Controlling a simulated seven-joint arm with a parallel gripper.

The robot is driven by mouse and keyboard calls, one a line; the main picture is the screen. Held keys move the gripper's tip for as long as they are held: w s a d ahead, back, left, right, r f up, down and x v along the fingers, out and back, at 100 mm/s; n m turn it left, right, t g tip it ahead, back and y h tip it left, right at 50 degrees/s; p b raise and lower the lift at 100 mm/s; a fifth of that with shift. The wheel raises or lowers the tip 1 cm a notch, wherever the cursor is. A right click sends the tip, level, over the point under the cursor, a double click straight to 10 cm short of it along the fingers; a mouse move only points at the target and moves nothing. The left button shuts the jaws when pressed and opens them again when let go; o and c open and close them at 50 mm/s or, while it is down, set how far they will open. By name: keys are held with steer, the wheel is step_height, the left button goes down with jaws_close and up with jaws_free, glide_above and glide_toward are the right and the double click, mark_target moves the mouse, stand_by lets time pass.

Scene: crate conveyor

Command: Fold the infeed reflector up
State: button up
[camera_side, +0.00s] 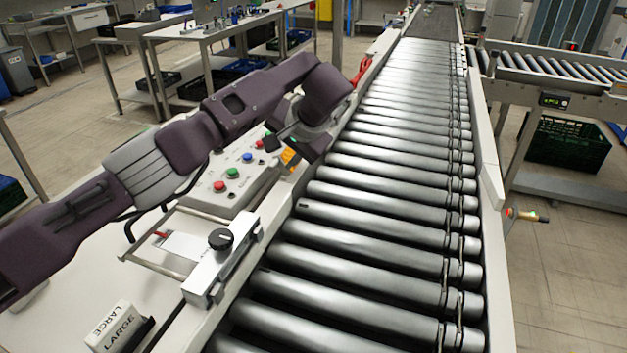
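My gripper (282,143) is over the left rail of the roller conveyor, beside the button panel. Its fingers are small, dark and partly hidden by my wrist, so I cannot tell whether they are open or shut. A small orange-yellow part (288,157) shows just below the gripper at the rail; it may be the infeed reflector, but I cannot tell for sure, nor whether the gripper touches it. A small fitting with an orange end (525,215) sticks out from the conveyor's right side, far from my gripper.
The button panel (232,187) has red, green and blue buttons. In front are a metal stop with a black knob (220,239) and a block marked LARGE (114,325). A red handle (361,71) stands at the left rail farther back. The visible rollers (390,205) are empty.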

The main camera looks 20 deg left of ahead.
steer(key=s+d, duration=0.7)
steer(key=d, duration=0.2)
steer(key=shift+d, duration=0.35)
steer(key=shift+s, duration=0.1)
steer(key=n+h, duration=0.2)
steer(key=h, duration=0.5)
glide_toward(272, 163)
steer(key=f, duration=0.1)
steer(key=x, duration=0.7)
steer(key=shift+w, duration=0.25)
